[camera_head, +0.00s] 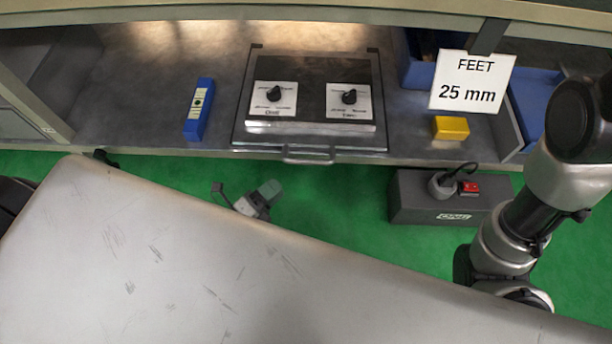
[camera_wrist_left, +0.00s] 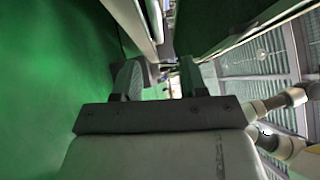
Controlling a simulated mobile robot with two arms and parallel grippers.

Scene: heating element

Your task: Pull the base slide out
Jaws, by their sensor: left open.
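The base slide (camera_head: 310,140) is a flat metal plate on the workbench, carrying a heating unit (camera_head: 312,85) with two black knobs on white labels. Its grey bar handle (camera_head: 308,158) sticks out past the bench's front edge. My left gripper (camera_head: 245,188) is open and empty over the green floor, below and left of the handle and apart from it. Its two separated fingers (camera_wrist_left: 160,76) also show in the left wrist view, where I cannot clearly make out the handle. My right arm comes in at the right, but its gripper is out of view.
A blue level-like block (camera_head: 199,110) lies left of the slide.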

